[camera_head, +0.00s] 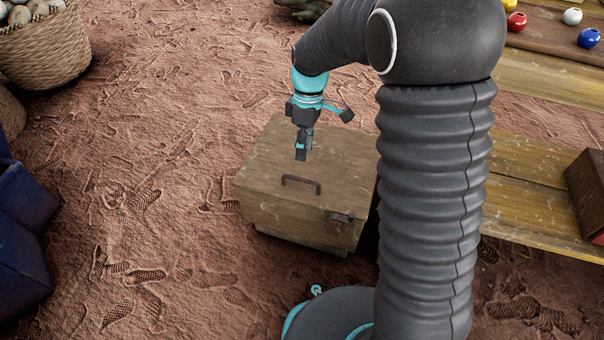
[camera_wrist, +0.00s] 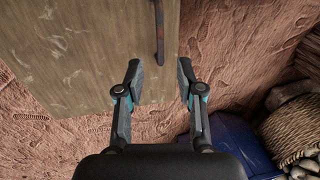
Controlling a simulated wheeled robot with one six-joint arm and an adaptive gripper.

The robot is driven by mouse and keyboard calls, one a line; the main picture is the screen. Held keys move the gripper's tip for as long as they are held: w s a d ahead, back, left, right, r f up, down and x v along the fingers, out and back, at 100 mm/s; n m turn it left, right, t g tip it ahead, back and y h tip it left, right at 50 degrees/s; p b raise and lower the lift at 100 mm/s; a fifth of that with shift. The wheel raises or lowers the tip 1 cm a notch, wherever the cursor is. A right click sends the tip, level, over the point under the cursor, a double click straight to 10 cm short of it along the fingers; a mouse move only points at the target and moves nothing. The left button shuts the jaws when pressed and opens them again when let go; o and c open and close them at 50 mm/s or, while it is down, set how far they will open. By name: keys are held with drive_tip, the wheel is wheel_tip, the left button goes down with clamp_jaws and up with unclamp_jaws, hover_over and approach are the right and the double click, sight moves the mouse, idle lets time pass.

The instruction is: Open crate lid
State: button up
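The wooden crate (camera_head: 300,222) stands on the ground in the head view, with its lid (camera_head: 262,165) down. A dark metal handle (camera_head: 302,181) is on the lid near its front edge, and it also shows in the wrist view (camera_wrist: 159,30). My gripper (camera_head: 300,156) is above the lid, over the area just behind the handle in the head view. In the wrist view, my gripper (camera_wrist: 158,72) has its two fingers apart with nothing between them. The handle lies ahead of the fingertips, apart from them.
A woven basket of round pale things (camera_head: 45,45) stands at top left. Blue containers (camera_head: 18,240) are at the left edge. A wooden bench (camera_head: 540,205) with a dark red box (camera_head: 588,190) is at right. Footprinted bare ground left of the crate is free.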

drive_tip(key=b, duration=0.1)
hover_over(302, 173)
drive_tip(key=s, duration=0.5)
wheel_tip(302, 173, down, 8)
drive_tip(key=shift+f, duration=0.25)
clamp_jaws()
